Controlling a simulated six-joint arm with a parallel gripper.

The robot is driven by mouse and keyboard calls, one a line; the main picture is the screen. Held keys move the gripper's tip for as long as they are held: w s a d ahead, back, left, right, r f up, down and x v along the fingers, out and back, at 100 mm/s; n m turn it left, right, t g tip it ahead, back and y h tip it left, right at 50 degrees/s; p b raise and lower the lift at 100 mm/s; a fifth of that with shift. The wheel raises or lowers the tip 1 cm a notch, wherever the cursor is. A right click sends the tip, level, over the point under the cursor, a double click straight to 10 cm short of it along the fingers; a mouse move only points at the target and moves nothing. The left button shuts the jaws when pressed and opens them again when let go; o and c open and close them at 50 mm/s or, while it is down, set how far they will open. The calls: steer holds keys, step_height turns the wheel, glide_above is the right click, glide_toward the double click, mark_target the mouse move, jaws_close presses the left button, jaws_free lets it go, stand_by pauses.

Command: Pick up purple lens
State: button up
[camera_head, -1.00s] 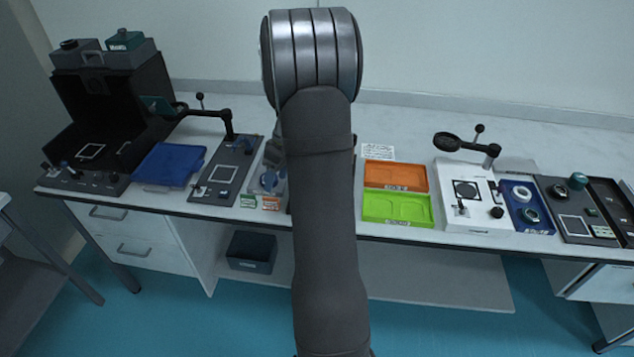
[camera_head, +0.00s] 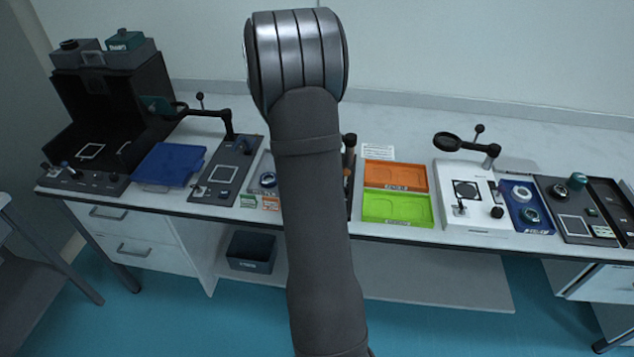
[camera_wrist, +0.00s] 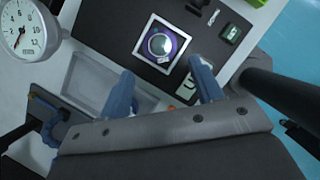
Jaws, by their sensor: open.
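The purple lens (camera_wrist: 160,44) shows in the wrist view as a round piece with a purple rim. It lies on a white-framed square pad (camera_wrist: 143,49) on a dark board (camera_wrist: 108,24). My gripper (camera_wrist: 161,67) is open, with its two blue fingers spread apart. The lens appears between and just beyond the fingertips, and nothing is between the jaws. The height of the fingers above the lens cannot be told. In the head view my arm hides the gripper, and I cannot make out the lens there.
A round dial gauge (camera_wrist: 27,27) is at the wrist view's upper left, with a pale tray (camera_wrist: 83,82) nearby. In the head view, orange (camera_head: 395,175) and green (camera_head: 380,208) trays lie right of my arm. A magnifier arm (camera_head: 465,143) stands further right, and a blue tray (camera_head: 165,166) lies left.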

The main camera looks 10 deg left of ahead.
steer(key=x, duration=0.9)
steer(key=shift+a+f, duration=0.2)
steer(key=shift+f, duration=0.1)
steer(key=c, duration=0.7)
steer(key=shift+c, duration=0.2)
